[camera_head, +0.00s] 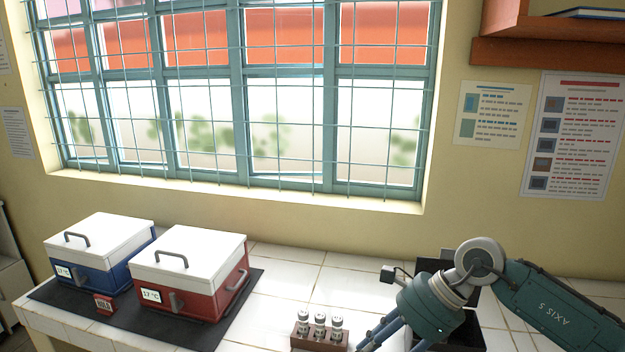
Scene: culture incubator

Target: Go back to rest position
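My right arm comes in from the right. Its teal gripper (378,336) points down and left at the bottom edge, beside a small brown rack (304,340) with three capped vials (319,327). The fingertips are cut off by the frame, so I cannot see whether they are open or shut, or whether they touch anything. My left gripper and arm are not in view.
A blue box (98,284) and a red box (208,297), both with white lids, handles and small displays, stand on a black mat (60,294). A small red sign (103,304) stands in front. A black object (432,265) is partly hidden behind my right arm. Tiles (283,277) between are clear.

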